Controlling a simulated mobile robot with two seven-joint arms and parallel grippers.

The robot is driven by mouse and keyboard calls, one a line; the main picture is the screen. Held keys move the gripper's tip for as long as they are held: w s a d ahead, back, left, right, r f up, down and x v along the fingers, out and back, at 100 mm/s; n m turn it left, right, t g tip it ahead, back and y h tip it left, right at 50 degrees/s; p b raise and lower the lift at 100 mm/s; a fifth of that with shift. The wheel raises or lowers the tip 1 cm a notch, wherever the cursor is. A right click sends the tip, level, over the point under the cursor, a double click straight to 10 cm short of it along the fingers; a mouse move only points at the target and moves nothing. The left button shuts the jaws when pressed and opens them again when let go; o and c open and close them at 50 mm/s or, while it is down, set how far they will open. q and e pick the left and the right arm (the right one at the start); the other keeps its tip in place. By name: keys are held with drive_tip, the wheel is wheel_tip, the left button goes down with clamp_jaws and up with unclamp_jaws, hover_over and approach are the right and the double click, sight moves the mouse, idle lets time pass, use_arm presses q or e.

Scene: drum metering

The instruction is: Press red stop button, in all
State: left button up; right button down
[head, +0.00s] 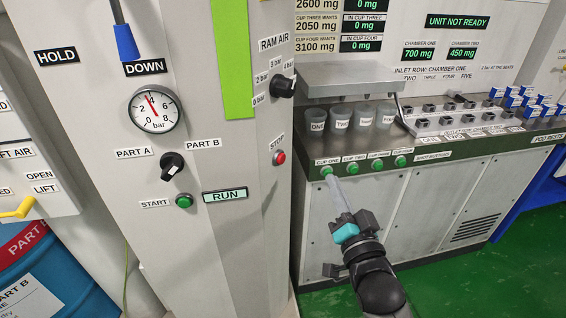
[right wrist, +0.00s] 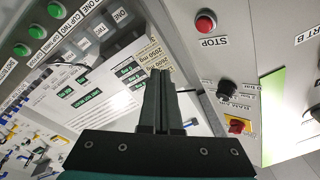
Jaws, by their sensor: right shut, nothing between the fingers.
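The red stop button (head: 279,157) sits on the side face of the grey machine column in the head view, under its STOP label. In the right wrist view the red button (right wrist: 205,23) is at the upper right, apart from the fingers. My right gripper (head: 331,182) reaches up from below in the head view, its fingertips just below the green CUP ONE button (head: 326,170) in the picture; contact cannot be told. In the right wrist view my right gripper (right wrist: 162,76) has its fingers together and empty. My left gripper is not in view.
Several green cup buttons line the counter front, with clear cups (head: 340,118) above. The RAM AIR knob (head: 282,84) is above the stop button. The column front holds a gauge (head: 156,108), a black selector (head: 172,165) and a green START button (head: 184,201). Green floor is clear at right.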

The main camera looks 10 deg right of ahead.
sight(281, 159)
drive_tip(key=shift+a+r, duration=0.1)
idle(0.3)
use_arm(q)
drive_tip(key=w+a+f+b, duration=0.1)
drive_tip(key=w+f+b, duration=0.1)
drive_tip(key=b, duration=0.1)
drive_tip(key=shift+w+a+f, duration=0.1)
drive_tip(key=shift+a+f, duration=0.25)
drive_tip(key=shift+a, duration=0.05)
use_arm(e)
drive_tip(key=w+a, duration=0.6)
drive_tip(key=shift+a, duration=0.15)
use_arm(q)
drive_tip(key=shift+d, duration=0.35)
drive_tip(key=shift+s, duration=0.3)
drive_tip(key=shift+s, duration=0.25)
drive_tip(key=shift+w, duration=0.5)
